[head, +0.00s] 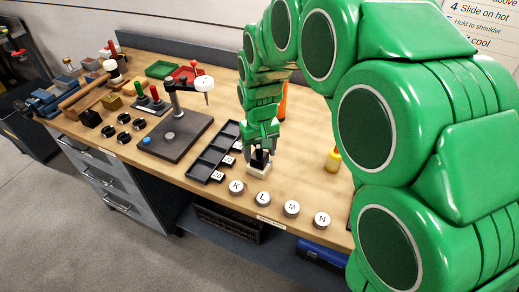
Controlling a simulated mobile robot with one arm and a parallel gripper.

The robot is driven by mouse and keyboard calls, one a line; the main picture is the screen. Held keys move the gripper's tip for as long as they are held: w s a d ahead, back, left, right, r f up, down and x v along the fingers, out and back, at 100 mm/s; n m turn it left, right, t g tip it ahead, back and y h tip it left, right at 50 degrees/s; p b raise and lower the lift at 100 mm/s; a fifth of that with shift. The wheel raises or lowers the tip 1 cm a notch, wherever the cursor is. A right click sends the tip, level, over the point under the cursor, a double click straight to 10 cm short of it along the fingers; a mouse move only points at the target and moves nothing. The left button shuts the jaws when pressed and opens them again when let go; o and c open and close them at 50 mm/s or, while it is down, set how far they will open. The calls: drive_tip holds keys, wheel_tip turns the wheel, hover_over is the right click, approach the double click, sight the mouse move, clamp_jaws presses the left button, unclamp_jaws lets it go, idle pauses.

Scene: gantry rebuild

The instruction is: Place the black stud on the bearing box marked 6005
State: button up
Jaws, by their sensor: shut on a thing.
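My green arm reaches down over the front middle of the bench. My gripper (262,151) points down and is shut on a small dark thing, seemingly the black stud (261,158), partly hidden by the fingers. Directly below it is a small pale box (258,171) near the bench's front edge. I cannot read a 6005 mark on it, so I cannot tell if it is that bearing box. I cannot tell whether the dark thing touches the box top.
A black compartment tray (212,154) lies just left of the gripper. Round white pieces marked K (236,187), L (263,198), M (291,208) and N (322,219) line the front edge. A dark stand (176,137) is further left. A yellow bottle (333,160) stands right.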

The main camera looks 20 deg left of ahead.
drive_tip(key=shift+f, duration=0.1)
drive_tip(key=o, duration=1.4)
wheel_tip(320, 180, up, 12)
drive_tip(key=shift+r, duration=0.1)
